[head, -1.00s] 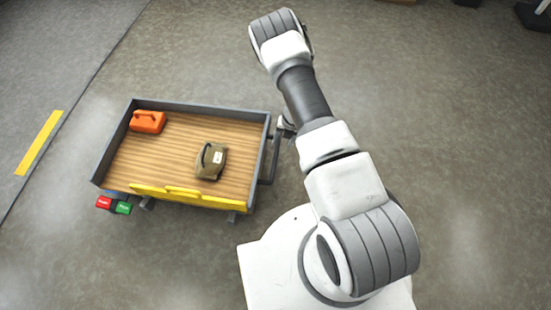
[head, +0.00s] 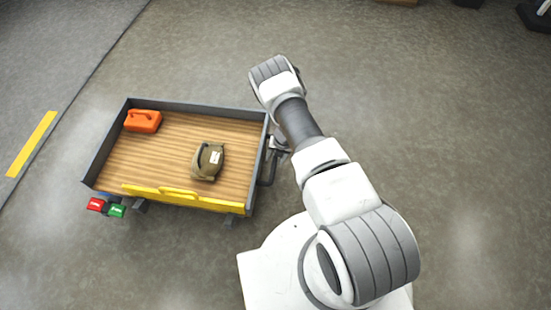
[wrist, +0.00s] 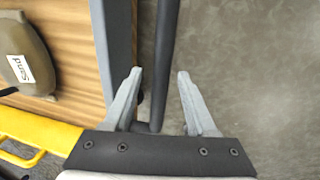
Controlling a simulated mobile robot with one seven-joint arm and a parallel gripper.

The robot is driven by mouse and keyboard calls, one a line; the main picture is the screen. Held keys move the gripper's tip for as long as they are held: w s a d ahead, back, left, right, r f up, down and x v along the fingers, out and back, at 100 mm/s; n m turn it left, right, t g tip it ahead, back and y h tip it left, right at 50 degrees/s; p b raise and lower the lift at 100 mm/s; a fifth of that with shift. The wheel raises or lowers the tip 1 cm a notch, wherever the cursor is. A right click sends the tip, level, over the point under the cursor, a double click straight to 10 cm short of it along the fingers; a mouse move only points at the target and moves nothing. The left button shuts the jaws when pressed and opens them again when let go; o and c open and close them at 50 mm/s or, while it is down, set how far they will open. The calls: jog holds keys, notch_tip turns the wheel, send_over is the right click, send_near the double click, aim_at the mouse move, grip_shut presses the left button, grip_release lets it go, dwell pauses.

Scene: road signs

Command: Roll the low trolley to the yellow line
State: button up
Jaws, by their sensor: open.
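The low trolley (head: 112,150) has a wooden deck, grey sides and a yellow front edge. It stands on the floor left of my arm in the head view. Its dark handle bar (wrist: 166,50) is on the trolley's right side. In the head view my gripper (head: 279,143) is small and partly hidden beside the trolley's right side. The yellow line (head: 32,145) is a short stripe on the floor, left of the trolley and apart from it.
An orange can (head: 143,121) and an olive sandbag (head: 208,161) sit on the deck. Bare floor lies between trolley and line. Dark objects stand far off at top right.

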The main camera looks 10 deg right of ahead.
grip_shut()
dwell(1.4)
